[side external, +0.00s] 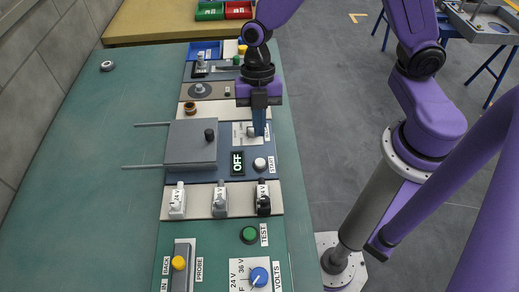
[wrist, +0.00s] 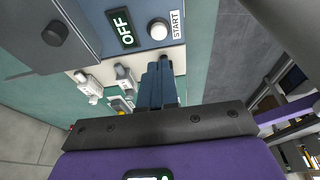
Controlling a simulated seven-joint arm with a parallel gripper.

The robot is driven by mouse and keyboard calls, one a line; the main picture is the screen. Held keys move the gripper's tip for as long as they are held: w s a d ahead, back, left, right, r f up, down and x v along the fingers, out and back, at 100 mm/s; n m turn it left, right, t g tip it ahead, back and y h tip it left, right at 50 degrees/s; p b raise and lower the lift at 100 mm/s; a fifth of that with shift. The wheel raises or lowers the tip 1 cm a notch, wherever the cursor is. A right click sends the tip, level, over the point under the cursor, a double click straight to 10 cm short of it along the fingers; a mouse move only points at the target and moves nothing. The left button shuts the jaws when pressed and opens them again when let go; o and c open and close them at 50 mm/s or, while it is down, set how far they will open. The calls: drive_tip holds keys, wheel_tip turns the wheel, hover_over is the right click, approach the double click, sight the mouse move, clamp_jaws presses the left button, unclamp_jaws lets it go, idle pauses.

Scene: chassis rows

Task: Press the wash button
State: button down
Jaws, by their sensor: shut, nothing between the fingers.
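My gripper (side external: 259,132) is shut and empty, pointing down over the chassis row. Its blue fingers also show in the wrist view (wrist: 163,72). In the side view the fingertips are at a pale plate (side external: 239,128) with a whitish round part (side external: 251,132) beside them. A small label at its right is too small to read, so I cannot tell for sure that this is the wash button. The fingers partly cover it, and contact cannot be told. A white START button (side external: 260,164) is nearer the camera, next to a display reading OFF (side external: 237,163).
A grey box with a black knob (side external: 192,145) and two rods stands left of my gripper. Several toggle switches (side external: 220,199), a green TEST button (side external: 249,235) and a blue VOLTS dial (side external: 259,277) lie nearer. The green bench (side external: 90,170) is mostly clear at left.

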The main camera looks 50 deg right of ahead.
sight(260, 162)
drive_tip(key=x, duration=0.7)
drive_tip(key=shift+w+d+f, duration=0.15)
drive_tip(key=shift+d+f, duration=0.05)
drive_tip(key=shift+f, duration=0.6)
drive_tip(key=shift+f, duration=1.1)
drive_tip(key=shift+r, duration=0.65)
drive_tip(key=v, duration=1.3)
drive_tip(key=shift+a+r, duration=0.15)
drive_tip(key=shift+a, duration=0.1)
